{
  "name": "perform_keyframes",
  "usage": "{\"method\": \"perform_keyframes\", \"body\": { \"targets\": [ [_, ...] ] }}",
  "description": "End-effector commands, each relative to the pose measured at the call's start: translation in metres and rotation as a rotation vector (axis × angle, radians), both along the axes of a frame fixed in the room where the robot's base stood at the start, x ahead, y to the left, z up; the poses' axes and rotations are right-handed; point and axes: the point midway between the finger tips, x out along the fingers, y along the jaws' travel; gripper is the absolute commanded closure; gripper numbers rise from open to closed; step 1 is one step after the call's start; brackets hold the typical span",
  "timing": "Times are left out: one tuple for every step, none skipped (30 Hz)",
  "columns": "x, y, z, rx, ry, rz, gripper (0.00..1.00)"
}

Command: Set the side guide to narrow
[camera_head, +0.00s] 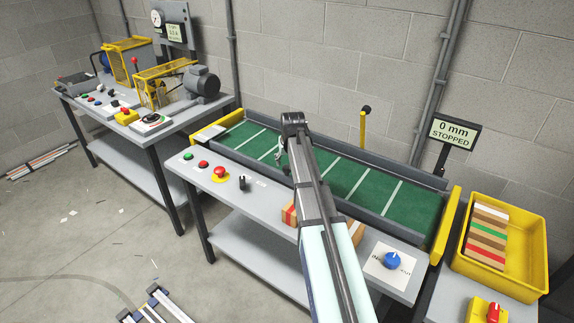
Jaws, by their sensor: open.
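A green conveyor belt (341,174) with white cross lines lies between long dark grey side rails. The near rail (235,154) runs along the belt's front edge and is partly hidden behind my arm. The far rail (391,164) runs along the back. I cannot tell the guide's setting from the rails. A yellow post with a black knob (365,109) stands upright behind the belt. A blue knob (392,260) sits on a white label plate at the front right. My gripper (284,152) is open and above the belt, partly hidden by my arm, apart from both knobs.
Green and red buttons and a black selector (242,183) line the front left. Boxes (290,214) sit beside my arm. A display (455,132) reads "0 mm STOPPED". A yellow tray (459,253) holds several coloured blocks. A machine bench (163,129) stands left.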

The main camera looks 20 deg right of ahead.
Motion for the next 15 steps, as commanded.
{"method": "perform_keyframes", "body": {
  "targets": [
    [0.004, -0.001, -0.007, 0.001, 0.003, 0.000, 0.39],
    [0.006, -0.002, -0.011, 0.001, 0.002, 0.000, 0.39],
    [0.008, -0.002, -0.017, 0.001, 0.002, 0.000, 0.39],
    [0.009, -0.002, -0.021, 0.001, 0.003, 0.000, 0.39],
    [0.011, -0.003, -0.025, 0.001, 0.002, 0.000, 0.39],
    [0.013, -0.003, -0.028, 0.000, 0.001, 0.000, 0.39],
    [0.014, -0.004, -0.031, 0.000, 0.001, 0.000, 0.39],
    [0.015, -0.004, -0.034, 0.000, 0.001, 0.000, 0.39],
    [0.016, -0.004, -0.037, 0.000, 0.001, 0.000, 0.39],
    [0.016, -0.004, -0.039, 0.000, 0.001, 0.000, 0.39],
    [0.017, -0.004, -0.041, 0.000, 0.001, 0.000, 0.39],
    [0.017, -0.005, -0.042, 0.000, 0.000, 0.000, 0.39],
    [0.018, -0.005, -0.043, 0.000, 0.000, 0.000, 0.39],
    [0.018, -0.005, -0.044, 0.000, -0.001, 0.000, 0.39],
    [0.018, -0.005, -0.044, 0.000, -0.001, 0.000, 0.39]
  ]
}}
